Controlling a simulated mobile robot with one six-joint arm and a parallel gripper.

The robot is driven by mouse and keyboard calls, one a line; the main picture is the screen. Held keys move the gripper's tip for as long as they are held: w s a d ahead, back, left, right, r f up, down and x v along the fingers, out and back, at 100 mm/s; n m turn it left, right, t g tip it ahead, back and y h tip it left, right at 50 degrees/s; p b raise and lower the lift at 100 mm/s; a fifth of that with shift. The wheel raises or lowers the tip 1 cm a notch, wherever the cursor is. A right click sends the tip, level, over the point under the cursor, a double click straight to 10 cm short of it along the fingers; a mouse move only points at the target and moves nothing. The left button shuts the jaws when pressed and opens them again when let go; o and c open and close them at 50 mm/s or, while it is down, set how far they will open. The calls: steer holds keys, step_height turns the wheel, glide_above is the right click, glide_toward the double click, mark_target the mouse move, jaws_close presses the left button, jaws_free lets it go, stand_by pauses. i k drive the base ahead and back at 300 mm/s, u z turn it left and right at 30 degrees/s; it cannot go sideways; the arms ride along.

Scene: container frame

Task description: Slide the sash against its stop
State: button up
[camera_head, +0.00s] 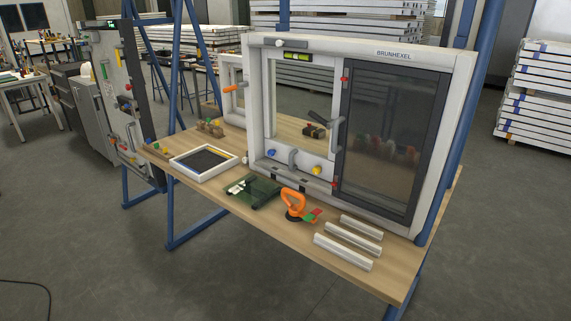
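A white window frame (350,45) labelled BRUNHEXEL stands upright on a wooden workbench (280,240). A dark-framed glazed sash (390,212) fills its right part. A grey handle (340,133) is at the sash's left edge. A white-framed glazed panel (269,100) fills the left part. Small red pieces sit near the dark sash's left edge, one high (345,79) and one low (334,184). I cannot tell which part is the stop, or whether the sash touches it. My gripper is not in view.
An orange-handled tool (294,203), a green mat (252,190), a white tray (187,157) and several white profiles (352,240) lie before the frame. Blue posts (462,130) stand beside the bench. A dark upright panel (128,110) stands left. The floor in front is clear.

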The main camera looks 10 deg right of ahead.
mark_target(297, 157)
steer(key=k, duration=1.15)
steer(key=u, duration=0.3)
steer(key=i, duration=0.7)
steer(key=u, duration=0.7)
steer(key=i, duration=0.65)
steer(key=u, duration=0.6)
steer(key=i, duration=0.7)
steer(key=u, duration=0.2)
